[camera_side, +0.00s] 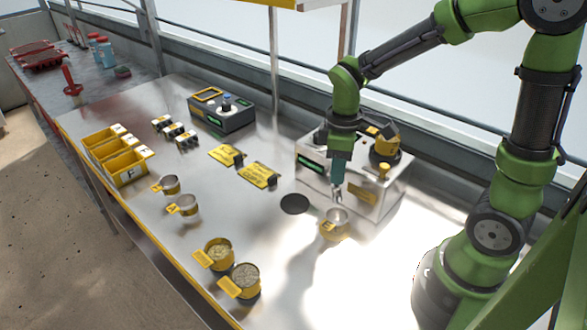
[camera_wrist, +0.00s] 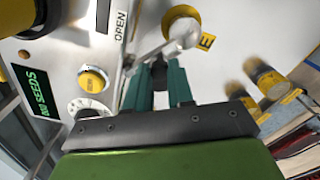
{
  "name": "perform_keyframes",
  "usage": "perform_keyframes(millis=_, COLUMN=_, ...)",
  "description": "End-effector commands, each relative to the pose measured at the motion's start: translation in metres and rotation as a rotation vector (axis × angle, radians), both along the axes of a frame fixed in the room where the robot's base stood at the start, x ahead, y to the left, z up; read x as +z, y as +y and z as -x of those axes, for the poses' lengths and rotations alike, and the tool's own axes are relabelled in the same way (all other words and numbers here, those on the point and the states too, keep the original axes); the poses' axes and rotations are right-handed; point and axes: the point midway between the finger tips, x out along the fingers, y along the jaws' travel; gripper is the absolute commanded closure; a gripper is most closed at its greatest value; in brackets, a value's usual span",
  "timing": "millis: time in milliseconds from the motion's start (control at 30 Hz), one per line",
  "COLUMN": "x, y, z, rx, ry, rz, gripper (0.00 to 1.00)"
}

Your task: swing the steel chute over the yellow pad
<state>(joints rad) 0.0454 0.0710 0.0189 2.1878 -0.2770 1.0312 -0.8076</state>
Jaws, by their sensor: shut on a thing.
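The steel chute (camera_wrist: 183,32) shows in the wrist view as a grey bar with a rounded end, just beyond my fingertips. My gripper (camera_side: 338,194) is in front of the seeder box, pointing down; in the wrist view its two green fingers (camera_wrist: 160,72) are shut on the chute. The chute is small and mostly hidden by the fingers in the side view. A yellow patch (camera_side: 362,195) on the box's front face may be the yellow pad; I cannot tell for certain. The chute's rounded end overlaps a yellow-rimmed cup (camera_wrist: 181,14) in the wrist view.
The cup with the E tag (camera_side: 334,225) stands below my gripper, beside a black disc (camera_side: 294,204). The seeder box (camera_side: 318,182) stands close behind. Two filled cups (camera_side: 218,252) are near the front edge. Yellow bins (camera_side: 128,172) and a control box (camera_side: 222,113) stand farther left.

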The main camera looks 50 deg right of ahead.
Motion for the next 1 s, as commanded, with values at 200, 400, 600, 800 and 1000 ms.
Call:
perform_keyframes(millis=200, x=0.001, y=0.000, z=0.000, rx=-0.001, ry=0.000, rz=0.001, gripper=0.72)
perform_keyframes(millis=400, x=0.001, y=0.000, z=0.000, rx=-0.001, ry=0.000, rz=0.001, gripper=0.52)
perform_keyframes(millis=600, x=0.001, y=0.000, z=0.000, rx=-0.001, ry=0.000, rz=0.001, gripper=0.52)
perform_keyframes(millis=800, x=0.018, y=0.000, z=-0.001, rx=-0.001, ry=-0.005, rz=0.001, gripper=0.52)
perform_keyframes(millis=1000, x=0.062, y=0.000, z=-0.001, rx=-0.002, ry=-0.009, rz=0.001, gripper=0.52)
